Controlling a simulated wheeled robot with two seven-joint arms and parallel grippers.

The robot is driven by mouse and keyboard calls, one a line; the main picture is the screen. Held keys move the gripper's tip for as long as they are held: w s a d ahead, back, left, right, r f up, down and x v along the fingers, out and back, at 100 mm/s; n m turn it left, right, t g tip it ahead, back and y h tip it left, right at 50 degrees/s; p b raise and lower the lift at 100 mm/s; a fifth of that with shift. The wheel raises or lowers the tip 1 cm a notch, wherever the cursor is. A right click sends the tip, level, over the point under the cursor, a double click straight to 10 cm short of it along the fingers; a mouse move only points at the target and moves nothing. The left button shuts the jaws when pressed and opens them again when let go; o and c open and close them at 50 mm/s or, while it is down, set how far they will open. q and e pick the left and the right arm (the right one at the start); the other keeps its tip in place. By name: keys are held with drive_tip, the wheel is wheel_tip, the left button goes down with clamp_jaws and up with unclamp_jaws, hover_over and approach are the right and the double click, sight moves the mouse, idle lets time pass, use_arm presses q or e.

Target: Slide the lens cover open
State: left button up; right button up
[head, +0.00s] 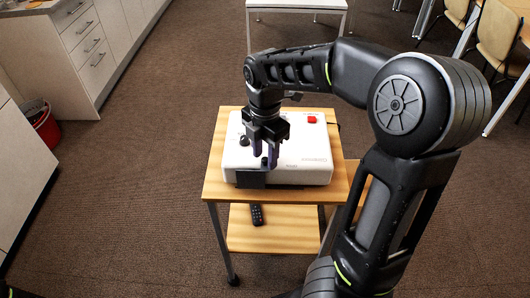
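A white projector (305,150) sits on the wooden top of a small cart. A black lens cover (251,181) is at the front left of the projector, with a small dark tab (264,163) above it. My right gripper (264,155) points down over the front of the projector at this tab. The lens is not visible. My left gripper is not in view.
The wooden cart (216,188) has a lower shelf (285,235) with a black remote (257,215) on it. A red button (312,119) and a dark knob (244,141) are on the projector. White cabinets and a red bin (45,128) stand left. Carpet around the cart is clear.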

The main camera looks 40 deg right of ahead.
drive_tip(key=shift+c, duration=0.2)
clamp_jaws()
idle(1.1)
